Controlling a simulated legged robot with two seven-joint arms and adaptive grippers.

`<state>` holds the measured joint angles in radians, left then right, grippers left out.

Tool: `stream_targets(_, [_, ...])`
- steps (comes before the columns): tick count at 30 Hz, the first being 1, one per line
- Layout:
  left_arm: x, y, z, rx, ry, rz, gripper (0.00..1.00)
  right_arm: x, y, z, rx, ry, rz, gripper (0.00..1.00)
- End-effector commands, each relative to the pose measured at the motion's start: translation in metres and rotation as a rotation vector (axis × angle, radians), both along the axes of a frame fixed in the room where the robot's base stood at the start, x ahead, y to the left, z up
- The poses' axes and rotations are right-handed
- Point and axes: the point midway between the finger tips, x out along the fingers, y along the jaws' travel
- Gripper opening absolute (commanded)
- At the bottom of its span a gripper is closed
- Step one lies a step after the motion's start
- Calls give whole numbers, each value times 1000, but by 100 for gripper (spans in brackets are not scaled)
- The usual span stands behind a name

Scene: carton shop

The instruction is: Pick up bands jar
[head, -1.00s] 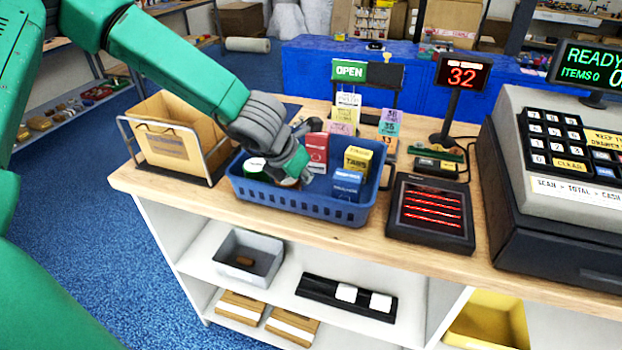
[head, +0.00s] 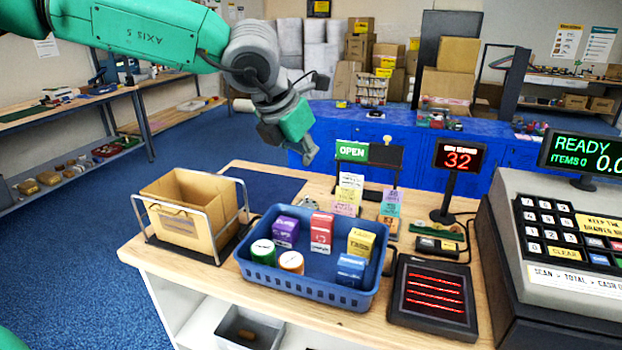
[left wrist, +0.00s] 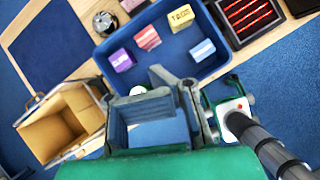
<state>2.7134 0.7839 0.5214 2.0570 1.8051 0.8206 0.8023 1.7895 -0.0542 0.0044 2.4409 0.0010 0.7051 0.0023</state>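My right gripper is not in view.
A purple box (head: 286,232), a red box (head: 321,232), a yellow box (head: 361,242) and a blue box (head: 351,269) share the basket. A cardboard bag in a wire holder (head: 190,215) stands left; a scanner (head: 433,297) and register (head: 560,240) stand right.

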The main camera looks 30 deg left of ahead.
Motion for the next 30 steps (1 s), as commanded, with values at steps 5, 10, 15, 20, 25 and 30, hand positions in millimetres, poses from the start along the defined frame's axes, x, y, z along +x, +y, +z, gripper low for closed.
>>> stream_targets(5, [0,-1,9,1,0,0,0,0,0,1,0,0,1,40])
stream_targets(10, [0,-5,10,4,-1,0,0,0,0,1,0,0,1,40])
stream_targets(15, [0,-5,10,5,-1,-1,20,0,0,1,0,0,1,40])
stream_targets(20, [0,-2,9,1,0,0,76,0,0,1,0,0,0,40])
stream_targets(25, [0,-1,9,1,-1,0,80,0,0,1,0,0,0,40])
stream_targets(30, [0,-1,10,1,-1,0,80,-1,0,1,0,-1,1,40])
